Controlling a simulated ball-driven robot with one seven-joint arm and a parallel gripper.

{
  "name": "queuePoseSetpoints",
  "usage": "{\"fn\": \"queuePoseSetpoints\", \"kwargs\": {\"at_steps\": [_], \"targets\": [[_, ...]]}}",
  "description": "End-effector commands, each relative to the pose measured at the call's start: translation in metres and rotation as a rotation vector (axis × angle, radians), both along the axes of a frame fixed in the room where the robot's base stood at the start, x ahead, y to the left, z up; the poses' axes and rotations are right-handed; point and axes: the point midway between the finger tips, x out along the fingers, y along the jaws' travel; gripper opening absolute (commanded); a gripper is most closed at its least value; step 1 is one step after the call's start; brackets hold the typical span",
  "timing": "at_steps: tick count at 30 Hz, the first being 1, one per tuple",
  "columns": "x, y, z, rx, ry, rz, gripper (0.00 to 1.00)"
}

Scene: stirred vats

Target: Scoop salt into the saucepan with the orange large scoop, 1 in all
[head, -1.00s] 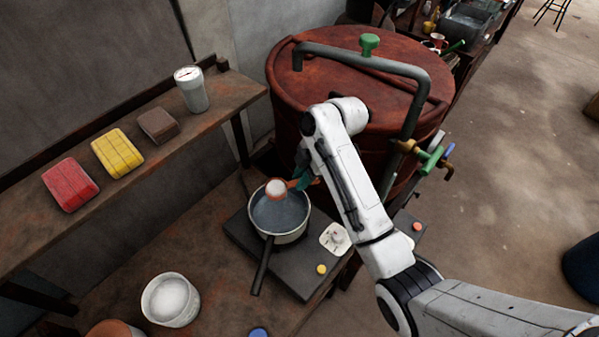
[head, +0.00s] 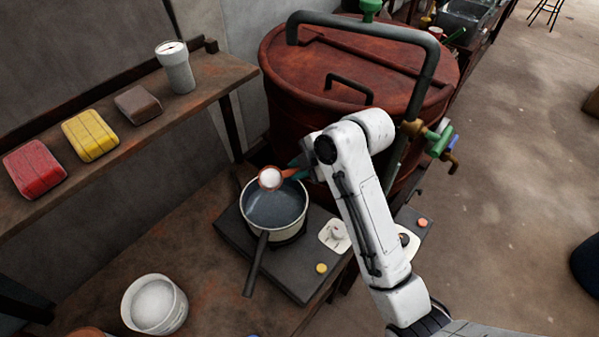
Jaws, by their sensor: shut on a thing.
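The orange large scoop (head: 270,179) is over the far rim of the saucepan, with white salt showing in its bowl. My gripper (head: 303,170) is shut on the scoop's handle, at the far right side of the pan; the arm partly hides the fingers. The saucepan (head: 261,238) is pale-rimmed with a dark handle toward me and a grey-blue inside. It stands on a dark hob (head: 290,274). The white tub of salt (head: 180,319) stands on the bench at lower left.
A large rust-red vat (head: 300,68) with a bent pipe (head: 365,28) and taps (head: 438,142) stands behind the arm. A shelf (head: 110,149) at left holds red (head: 34,168), yellow (head: 90,134) and brown (head: 138,104) blocks and a grey canister (head: 176,70).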

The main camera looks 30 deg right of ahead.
Motion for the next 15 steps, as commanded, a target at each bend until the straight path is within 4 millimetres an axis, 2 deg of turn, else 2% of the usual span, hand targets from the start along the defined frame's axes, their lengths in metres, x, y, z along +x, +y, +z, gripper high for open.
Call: {"fn": "queuePoseSetpoints", "kwargs": {"at_steps": [1,15], "targets": [[-0.0005,0.0001,-0.0047,-0.003,-0.015,0.0,0.0],[-0.003,0.0005,-0.0062,-0.029,-0.154,-0.001,0.0]]}}
